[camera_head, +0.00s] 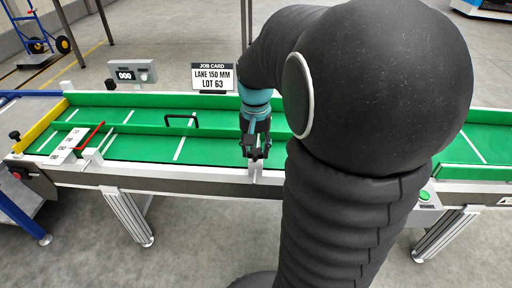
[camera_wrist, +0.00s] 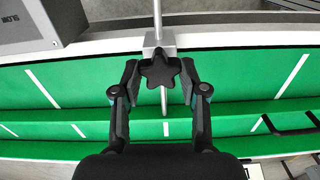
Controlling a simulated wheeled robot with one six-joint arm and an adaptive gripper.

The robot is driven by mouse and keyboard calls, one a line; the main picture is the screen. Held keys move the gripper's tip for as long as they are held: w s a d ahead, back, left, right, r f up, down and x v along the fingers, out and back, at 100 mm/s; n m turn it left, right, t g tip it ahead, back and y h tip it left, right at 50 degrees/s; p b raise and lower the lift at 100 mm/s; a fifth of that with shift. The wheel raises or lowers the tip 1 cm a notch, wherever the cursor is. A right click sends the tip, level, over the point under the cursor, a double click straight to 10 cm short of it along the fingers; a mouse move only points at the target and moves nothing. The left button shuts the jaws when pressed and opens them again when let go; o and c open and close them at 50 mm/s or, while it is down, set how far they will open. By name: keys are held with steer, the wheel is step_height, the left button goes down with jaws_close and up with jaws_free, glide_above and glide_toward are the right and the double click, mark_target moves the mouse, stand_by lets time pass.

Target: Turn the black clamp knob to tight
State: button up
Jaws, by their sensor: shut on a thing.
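The black star-shaped clamp knob (camera_wrist: 160,70) shows in the wrist view, between the two fingers of my gripper (camera_wrist: 160,76). My gripper is shut on the knob, one finger at each side. A grey metal rod (camera_wrist: 158,22) runs away from the knob over the conveyor's edge. In the head view my gripper (camera_head: 256,153) points down at the near rail of the green conveyor (camera_head: 150,148), above a small pale bracket (camera_head: 256,174). There the knob is hidden by my fingers. I cannot tell how tight the knob is.
A job card (camera_head: 212,78) reads "LANE 150 MM LOT 63". A counter box (camera_head: 133,74) shows 000. A green button (camera_head: 425,196) is at the right front. My arm covers the middle right.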

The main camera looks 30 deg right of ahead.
mark_target(256, 151)
steer(key=o, duration=1.1)
steer(key=shift+o, duration=0.2)
steer(key=shift+r, duration=0.1)
step_height(256, 151, up, 12)
